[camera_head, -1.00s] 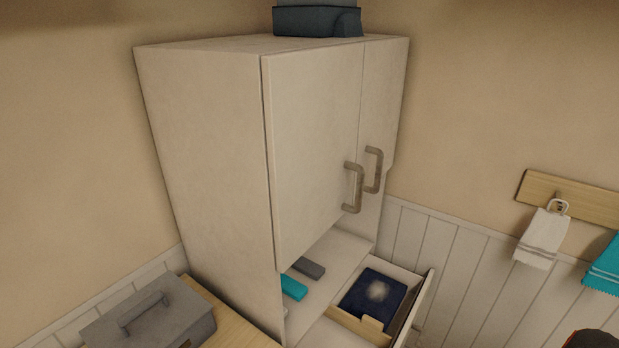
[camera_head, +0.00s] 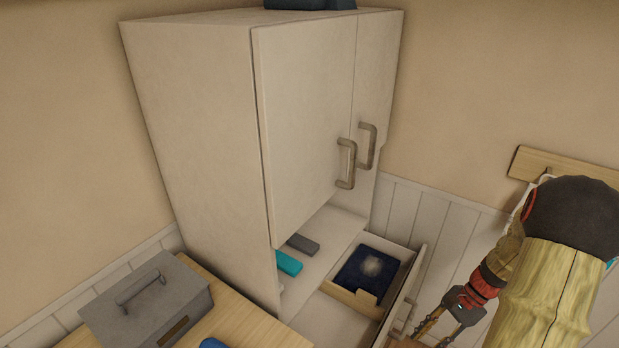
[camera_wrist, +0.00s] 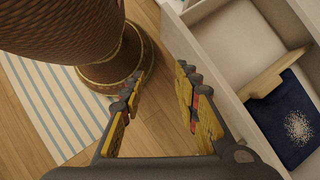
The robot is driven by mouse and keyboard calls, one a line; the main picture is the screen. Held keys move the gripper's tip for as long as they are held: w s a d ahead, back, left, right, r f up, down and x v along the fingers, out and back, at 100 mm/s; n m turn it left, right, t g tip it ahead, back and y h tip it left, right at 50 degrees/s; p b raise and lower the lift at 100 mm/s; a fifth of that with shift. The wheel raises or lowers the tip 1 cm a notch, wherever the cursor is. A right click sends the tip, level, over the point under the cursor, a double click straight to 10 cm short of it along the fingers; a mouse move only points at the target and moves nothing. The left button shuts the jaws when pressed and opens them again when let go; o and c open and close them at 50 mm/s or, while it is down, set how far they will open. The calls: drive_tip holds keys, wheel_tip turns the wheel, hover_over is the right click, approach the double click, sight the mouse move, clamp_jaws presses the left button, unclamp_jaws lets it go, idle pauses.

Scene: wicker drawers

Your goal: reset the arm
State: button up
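My gripper (camera_wrist: 160,105) is open and empty in the wrist view, its two yellow-and-grey fingers apart above the wooden floor. In the head view my gripper (camera_head: 432,325) is at the lower right, with its fingers pointing down beside the open drawer. The drawer (camera_head: 345,293) is pulled out of the white cabinet (camera_head: 205,150) and holds a dark blue item with a pale speckled patch (camera_head: 372,268). The same blue item shows in the wrist view (camera_wrist: 275,115), to the right of my fingers.
A brown wicker-textured round object (camera_wrist: 65,30) stands close to the left of my fingers, on or beside a striped rug (camera_wrist: 50,110). A grey box (camera_head: 150,305) sits on a wooden surface at the lower left. A wooden wall rack (camera_head: 535,163) is behind my arm.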

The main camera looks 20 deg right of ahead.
drive_tip(key=s+a+r+n+t+h, duration=0.1)
drive_tip(key=a+r+n+t+h, duration=0.2)
drive_tip(key=a+r+n, duration=0.5)
drive_tip(key=s+a+r+n+t+h, duration=0.1)
drive_tip(key=a+r+n+t+h, duration=0.1)
drive_tip(key=a+r+n, duration=0.7)
drive_tip(key=a+r+h, duration=0.1)
drive_tip(key=a+r, duration=0.7)
drive_tip(key=r, duration=0.3)
drive_tip(key=shift+s+a+r+t, duration=0.25)
drive_tip(key=shift+a+r+t, duration=0.15)
